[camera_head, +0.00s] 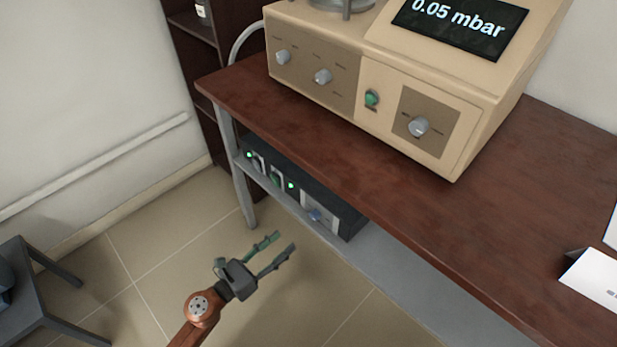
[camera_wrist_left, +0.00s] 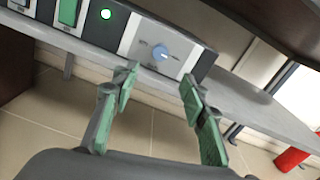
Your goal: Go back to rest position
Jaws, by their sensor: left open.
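My left gripper (camera_head: 277,249) is open and empty. It hangs over the tiled floor in front of the table's lower shelf, apart from the things around it in the head view. In the left wrist view its two green-padded fingers (camera_wrist_left: 158,98) are spread, with a blue knob (camera_wrist_left: 160,53) on a dark control box showing beyond them. In the head view this dark box (camera_head: 345,222) sits on the lower shelf with green lights lit. My right gripper is in neither view.
A beige device (camera_head: 455,100) reading 0.05 mbar stands on the brown table (camera_head: 420,225). A grey shelf (camera_head: 410,270) runs under it. A dark stool or small table (camera_head: 30,290) stands at lower left. A white card (camera_head: 598,278) lies at the right. A red object (camera_wrist_left: 292,159) shows in the wrist view.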

